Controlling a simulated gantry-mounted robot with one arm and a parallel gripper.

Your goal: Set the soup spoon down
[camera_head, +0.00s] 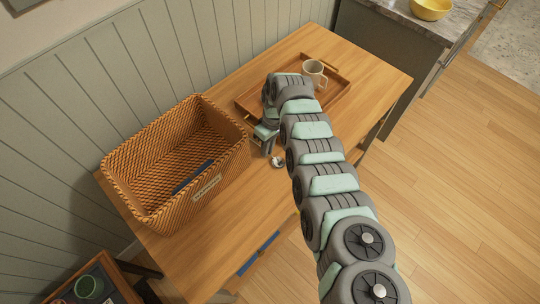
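My gripper (268,146) points down over the wooden table (225,245), just right of the rattan basket. A small shiny piece (278,162), which looks like the bowl of the soup spoon, shows just below the fingertips, close to the tabletop. The rest of the spoon is not visible, perhaps hidden by the gripper. I cannot tell whether the spoon touches the table or whether the fingers are closed on it.
The rattan basket (217,164) has a pale label and a blue thing (192,177) inside. Behind my arm, a wooden tray (247,103) holds a mug (314,72). A yellow bowl (431,8) stands on the counter at top right. The table's front left is clear.

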